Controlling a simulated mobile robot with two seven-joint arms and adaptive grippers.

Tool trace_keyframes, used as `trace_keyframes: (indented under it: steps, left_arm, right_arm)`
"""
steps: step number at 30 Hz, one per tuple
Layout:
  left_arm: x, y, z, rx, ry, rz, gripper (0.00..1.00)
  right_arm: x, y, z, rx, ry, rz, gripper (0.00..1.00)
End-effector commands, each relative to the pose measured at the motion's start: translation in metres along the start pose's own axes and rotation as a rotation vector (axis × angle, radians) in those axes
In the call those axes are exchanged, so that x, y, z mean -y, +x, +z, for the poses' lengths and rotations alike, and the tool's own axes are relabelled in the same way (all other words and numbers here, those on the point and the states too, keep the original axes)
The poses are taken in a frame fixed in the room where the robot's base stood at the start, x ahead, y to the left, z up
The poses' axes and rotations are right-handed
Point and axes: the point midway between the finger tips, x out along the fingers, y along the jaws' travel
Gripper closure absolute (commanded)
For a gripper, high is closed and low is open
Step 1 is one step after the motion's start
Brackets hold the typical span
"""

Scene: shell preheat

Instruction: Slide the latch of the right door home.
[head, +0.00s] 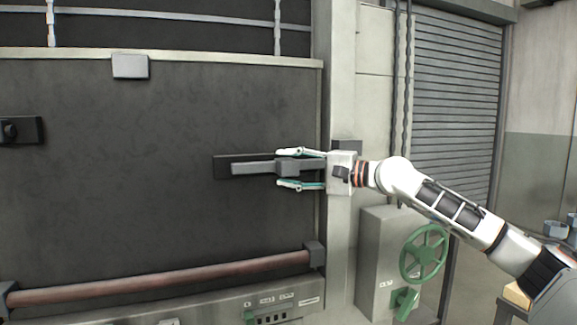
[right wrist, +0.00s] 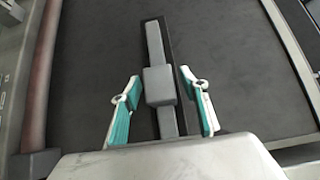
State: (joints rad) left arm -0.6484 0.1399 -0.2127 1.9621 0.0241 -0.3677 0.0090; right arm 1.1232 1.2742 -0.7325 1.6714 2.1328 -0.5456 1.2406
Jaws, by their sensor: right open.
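The right door (head: 150,200) is a large dark panel that fills the left and middle of the head view. Its latch (head: 252,169) is a grey horizontal bar with a blocky knob, lying on a dark backing plate (head: 222,161). My right gripper (head: 288,168) comes in from the right, with its fingers above and below the knob. In the right wrist view the open fingers stand on either side of the latch knob (right wrist: 159,86), with a gap on both sides. The right end of the bar is hidden behind my gripper. My left gripper is not in view.
A pale post (head: 341,240) stands at the door's right edge, with a dark block (head: 346,146) on it behind my gripper. A reddish rail (head: 160,284) runs along the door's bottom. A green handwheel (head: 424,253) is on a grey box below my right arm.

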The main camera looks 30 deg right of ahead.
Motion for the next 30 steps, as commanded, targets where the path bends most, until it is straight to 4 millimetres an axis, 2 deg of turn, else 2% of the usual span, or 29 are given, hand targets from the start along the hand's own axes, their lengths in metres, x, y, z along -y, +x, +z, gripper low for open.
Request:
trace_keyframes:
  steps: [6, 7, 12, 19, 27, 30]
  left_arm:
    - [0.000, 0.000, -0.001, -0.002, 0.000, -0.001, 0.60]
    - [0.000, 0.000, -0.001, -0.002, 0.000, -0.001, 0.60]
    - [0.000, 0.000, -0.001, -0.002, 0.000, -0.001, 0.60]
    - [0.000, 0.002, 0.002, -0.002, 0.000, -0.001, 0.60]
    - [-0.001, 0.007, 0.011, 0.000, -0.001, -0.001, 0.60]
    - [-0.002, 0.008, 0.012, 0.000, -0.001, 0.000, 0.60]
  right_arm:
    - [0.000, 0.001, 0.000, 0.000, 0.000, 0.000, 0.56]
    - [0.000, 0.001, 0.000, 0.000, 0.000, 0.000, 0.58]
    - [0.000, 0.000, 0.000, 0.000, 0.000, 0.000, 1.00]
    - [-0.002, -0.006, -0.007, -0.003, 0.003, 0.002, 1.00]
    - [-0.003, -0.039, -0.041, -0.005, 0.003, 0.003, 1.00]
    - [-0.003, -0.046, -0.048, -0.003, 0.002, 0.002, 1.00]
